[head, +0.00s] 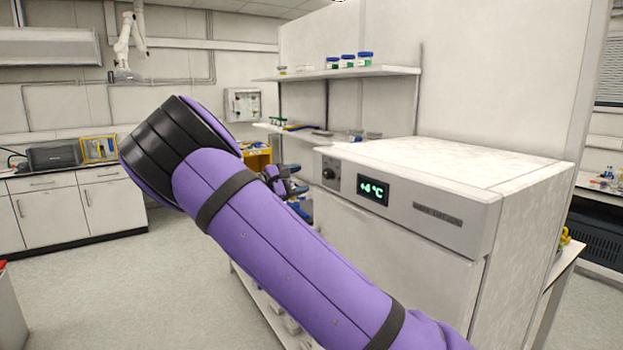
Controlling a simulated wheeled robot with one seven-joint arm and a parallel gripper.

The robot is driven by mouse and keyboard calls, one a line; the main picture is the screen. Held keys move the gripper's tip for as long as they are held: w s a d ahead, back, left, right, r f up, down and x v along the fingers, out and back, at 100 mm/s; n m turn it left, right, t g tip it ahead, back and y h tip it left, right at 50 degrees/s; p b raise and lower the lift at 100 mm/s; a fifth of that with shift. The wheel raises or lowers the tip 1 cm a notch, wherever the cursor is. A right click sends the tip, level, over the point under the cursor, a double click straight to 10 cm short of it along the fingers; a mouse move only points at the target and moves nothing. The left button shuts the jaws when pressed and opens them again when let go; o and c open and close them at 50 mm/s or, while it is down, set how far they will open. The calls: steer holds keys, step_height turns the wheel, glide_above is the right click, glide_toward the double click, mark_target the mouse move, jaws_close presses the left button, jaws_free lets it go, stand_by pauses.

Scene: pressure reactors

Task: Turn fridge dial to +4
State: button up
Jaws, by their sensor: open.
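The fridge (400,240) is a white cabinet with a grey control panel along its top front. A dark round dial (329,174) sits at the panel's left end. To its right a small display (373,189) glows green with a plus sign, one digit and °C; the digit is too small to read surely. My purple arm crosses the front of the view. My gripper (294,179) shows small beyond the arm, to the left of the dial and apart from it in the picture. It is open, and part of it is hidden by the arm.
A wall shelf (345,72) with blue-capped jars hangs behind the fridge. White counters (80,205) stand along the left wall, with a yellow-framed item (99,149) on top. A bench (600,200) stands at the right.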

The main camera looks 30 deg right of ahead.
steer(key=shift+a, duration=1.55)
steer(key=shift+s, duration=0.1)
steer(key=s+d+m+g+y, duration=0.2)
steer(key=s+d+m+y, duration=0.3)
steer(key=s+y, duration=0.7)
steer(key=s+a+r+m+t+y, duration=0.1)
steer(key=s+a, duration=0.3)
steer(key=s, duration=0.7)
steer(key=s+a+r+m+t+y, duration=0.1)
steer(key=s+a+r+t+y, duration=0.2)
steer(key=s, duration=0.8)
steer(key=s+a+r+m+t+y, duration=0.1)
steer(key=s+a, duration=0.4)
steer(key=s, duration=0.5)
steer(key=shift+s+r+m+t+y, duration=0.3)
steer(key=shift+s+r+t+y, duration=0.15)
steer(key=shift+t, duration=0.35)
